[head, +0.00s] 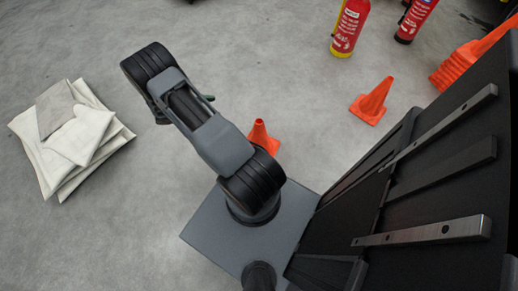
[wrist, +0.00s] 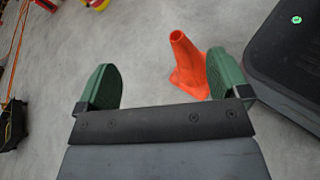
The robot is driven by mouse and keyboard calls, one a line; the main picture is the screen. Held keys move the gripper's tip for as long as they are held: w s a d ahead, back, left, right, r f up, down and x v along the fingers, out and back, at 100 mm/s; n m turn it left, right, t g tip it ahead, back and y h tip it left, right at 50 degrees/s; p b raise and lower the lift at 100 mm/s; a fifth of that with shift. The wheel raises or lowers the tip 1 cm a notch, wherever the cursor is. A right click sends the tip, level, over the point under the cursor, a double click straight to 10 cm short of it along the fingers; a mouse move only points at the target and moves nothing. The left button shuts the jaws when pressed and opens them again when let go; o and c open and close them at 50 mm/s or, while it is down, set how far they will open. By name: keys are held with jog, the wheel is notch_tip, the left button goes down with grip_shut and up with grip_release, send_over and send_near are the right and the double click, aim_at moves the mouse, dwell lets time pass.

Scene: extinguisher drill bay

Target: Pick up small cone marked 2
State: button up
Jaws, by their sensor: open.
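Two small orange cones stand on the concrete floor in the head view. One cone (head: 263,134) is partly hidden behind my arm, and the other cone (head: 372,104) stands clear to its right. I can read no number on either, so I cannot tell which is marked 2. In the wrist view, an orange cone (wrist: 184,57) stands upright beyond my gripper (wrist: 164,78), toward the right green finger, which covers part of its base. The green fingers are wide apart with nothing between them. In the head view my arm hides most of the gripper.
A stack of orange cones (head: 460,66) lies at the right. Red extinguishers stand at the top, one nearer (head: 349,27) and one farther (head: 414,19). Folded pale cloths (head: 75,140) lie at the left. Open floor lies between the cloths and cones.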

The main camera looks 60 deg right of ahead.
aim_at(255, 128)
jog(key=s+d+f+n+h+b, duration=0.2)
jog(key=s+f+n+h+b, duration=0.1)
jog(key=f, duration=0.9)
jog(key=s+d+f+n+h+b, duration=0.2)
jog(key=s+f+b, duration=0.15)
jog(key=f, duration=0.75)
jog(key=x, duration=0.2)
jog(key=b+x, duration=0.1)
jog(key=x, duration=0.1)
jog(key=f+x, duration=0.1)
jog(key=x, duration=0.2)
jog(key=shift+w+d, duration=0.2)
jog(key=shift+w, duration=0.05)
jog(key=shift+n+t, duration=0.3)
jog(key=shift+w+r+b+x, duration=0.15)
jog(key=shift+b+x, duration=0.4)
jog(key=shift+x, duration=1.05)
jog(key=shift+w+r+b+x, duration=0.15)
jog(key=shift+b+x, duration=0.35)
jog(key=shift+x, duration=1.1)
jog(key=shift+c, duration=0.2)
jog(key=c, duration=1.6)
jog(key=shift+o, duration=0.2)
jog(key=shift+r, duration=0.1)
